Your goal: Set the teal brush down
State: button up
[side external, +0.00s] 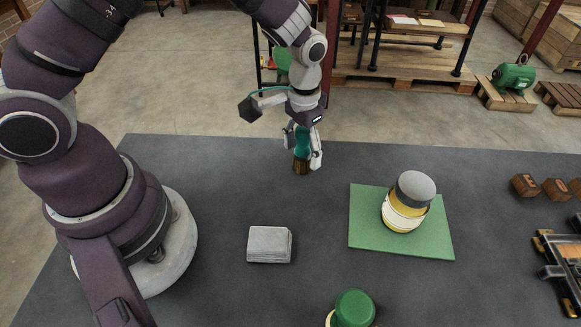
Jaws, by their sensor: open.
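The teal brush (301,142) is upright near the back edge of the table, with its brown bristle end (301,166) pointing down. My gripper (303,158) is above and around it, fingers pointing down, one on each side of the brush. The jaws are open, and the right finger stands a little apart from the brush. The left finger partly overlaps the handle. I cannot tell for sure whether the bristles touch the table. The upper end of the brush is hidden by my gripper.
A green mat (365,235) holds a grey-topped yellow and white stack (411,200). A grey block (269,244) lies front centre, with a green-topped round item (353,308) at the front edge. Wooden blocks (525,185) and a metal frame (556,262) are at right. The dark table (230,190) is bare around the brush.

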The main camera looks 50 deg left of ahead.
notch_tip(320, 180, up, 12)
jog(key=shift+f, duration=0.2)
jog(key=s+a+r+t, duration=0.2)
jog(key=s+r, duration=0.1)
jog(key=s, duration=0.3)
jog(key=s+a+r+t, duration=0.2)
jog(key=s+r+t, duration=0.1)
jog(key=s, duration=0.3)
jog(key=shift+a+r+t, duration=0.3)
jog(key=shift+r, duration=0.15)
